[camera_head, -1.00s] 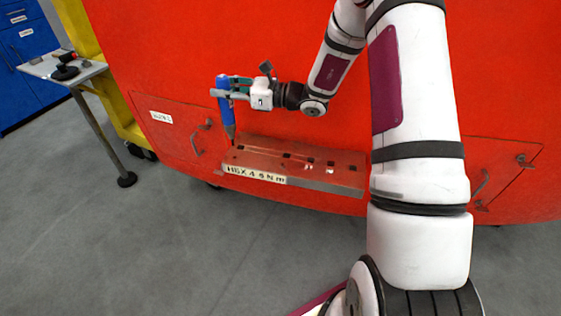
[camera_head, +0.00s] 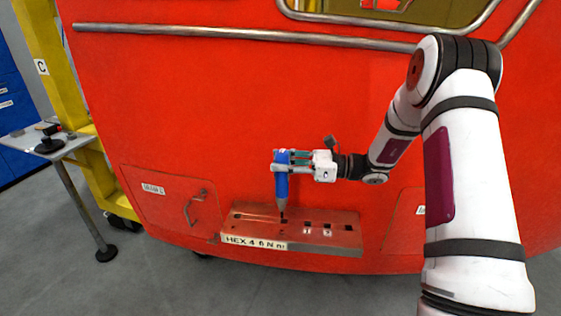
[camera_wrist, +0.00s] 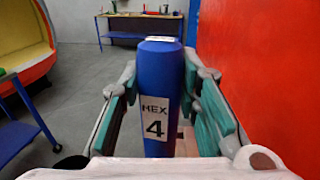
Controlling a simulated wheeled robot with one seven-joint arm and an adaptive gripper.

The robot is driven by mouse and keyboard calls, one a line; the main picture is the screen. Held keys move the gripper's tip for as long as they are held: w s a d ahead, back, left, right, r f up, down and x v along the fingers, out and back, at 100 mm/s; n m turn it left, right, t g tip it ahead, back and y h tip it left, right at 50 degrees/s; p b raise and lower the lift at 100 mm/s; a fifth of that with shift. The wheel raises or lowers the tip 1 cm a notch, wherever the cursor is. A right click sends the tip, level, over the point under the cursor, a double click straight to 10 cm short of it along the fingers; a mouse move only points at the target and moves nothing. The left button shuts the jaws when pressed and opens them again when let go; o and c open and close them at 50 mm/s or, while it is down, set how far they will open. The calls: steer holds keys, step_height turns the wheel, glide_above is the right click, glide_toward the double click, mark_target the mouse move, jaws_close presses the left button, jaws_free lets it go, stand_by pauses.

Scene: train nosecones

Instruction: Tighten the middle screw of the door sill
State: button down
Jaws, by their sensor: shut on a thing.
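The door sill (camera_head: 325,243) is a reddish ledge low on the red nosecone, with a row of dark and bright recesses along its top and a label reading "HEX 4 6 N m" at its front left. My gripper (camera_head: 284,161) is shut on a blue upright screwdriver (camera_head: 282,187) above the sill. The wrist view shows the screwdriver (camera_wrist: 157,80) labelled "HEX 4" between the two fingers. Its tip points down at a dark recess left of the sill's centre. I cannot tell whether the tip touches a screw.
A red panel with a handle (camera_head: 194,207) is left of the sill. A small grey table (camera_head: 45,145) and a yellow frame (camera_head: 58,80) stand at the far left. A long rail (camera_head: 230,34) crosses the nosecone above. The wrist view shows a workbench (camera_wrist: 135,20) far behind.

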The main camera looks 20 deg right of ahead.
mark_target(282, 184)
steer(key=shift+f+b, duration=0.85)
steer(key=shift+f, duration=1.95)
steer(key=shift+f+b, duration=0.45)
steer(key=shift+f, duration=0.35)
stand_by(1.6)
steer(key=shift+r+p, duration=0.8)
steer(key=shift+r, duration=2.05)
steer(key=shift+a, duration=0.1)
